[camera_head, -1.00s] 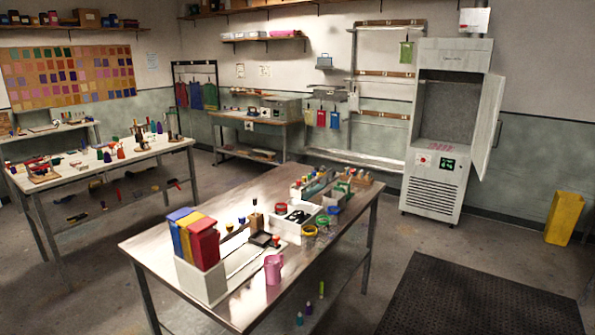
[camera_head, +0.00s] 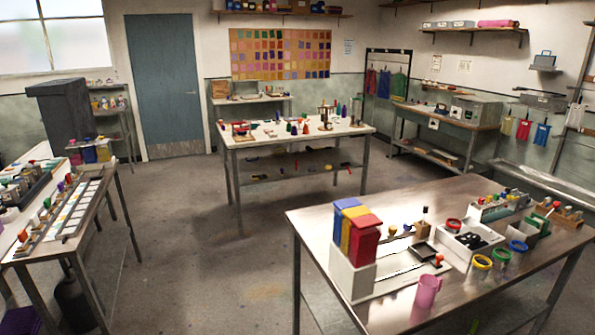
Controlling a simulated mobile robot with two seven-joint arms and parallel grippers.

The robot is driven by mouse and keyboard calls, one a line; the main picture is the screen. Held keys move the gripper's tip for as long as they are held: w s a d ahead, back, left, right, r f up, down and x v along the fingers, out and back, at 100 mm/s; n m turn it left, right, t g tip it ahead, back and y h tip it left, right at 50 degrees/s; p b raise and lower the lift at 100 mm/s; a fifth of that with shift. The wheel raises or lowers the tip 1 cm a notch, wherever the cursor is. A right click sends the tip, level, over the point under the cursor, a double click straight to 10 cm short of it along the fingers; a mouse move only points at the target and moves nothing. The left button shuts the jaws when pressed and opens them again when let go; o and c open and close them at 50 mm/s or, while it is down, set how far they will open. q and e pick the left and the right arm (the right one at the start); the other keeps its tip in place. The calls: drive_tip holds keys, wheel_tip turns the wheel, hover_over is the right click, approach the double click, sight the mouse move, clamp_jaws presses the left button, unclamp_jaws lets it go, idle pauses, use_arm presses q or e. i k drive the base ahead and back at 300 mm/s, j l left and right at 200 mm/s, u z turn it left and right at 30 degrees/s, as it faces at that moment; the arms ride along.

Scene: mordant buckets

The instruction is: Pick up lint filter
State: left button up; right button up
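I cannot make out a lint filter in the head view; the objects on the tables are small and many. Neither of my grippers shows in the view. The nearest steel table (camera_head: 330,235) stands at the lower right. It carries a white bin (camera_head: 352,276) with blue, yellow and red upright pieces, a pink mug (camera_head: 428,291), a white tray (camera_head: 470,243) with dark items, and several coloured rings.
A white-topped table (camera_head: 262,143) stands in the middle, and another table (camera_head: 98,215) is at the left. A blue door (camera_head: 165,85) is in the back wall. A workbench (camera_head: 450,118) stands at the back right. The floor (camera_head: 215,265) between the tables is clear.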

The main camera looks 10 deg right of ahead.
sight(544, 61)
drive_tip(key=l+u, duration=0.4)
drive_tip(key=l, duration=6.05)
drive_tip(key=l+u, duration=0.15)
drive_tip(key=l, duration=0.95)
drive_tip(key=l+u, duration=0.2)
drive_tip(key=l, duration=0.3)
drive_tip(key=k+l+u, duration=0.1)
drive_tip(key=l+u, duration=0.15)
drive_tip(key=l, duration=0.25)
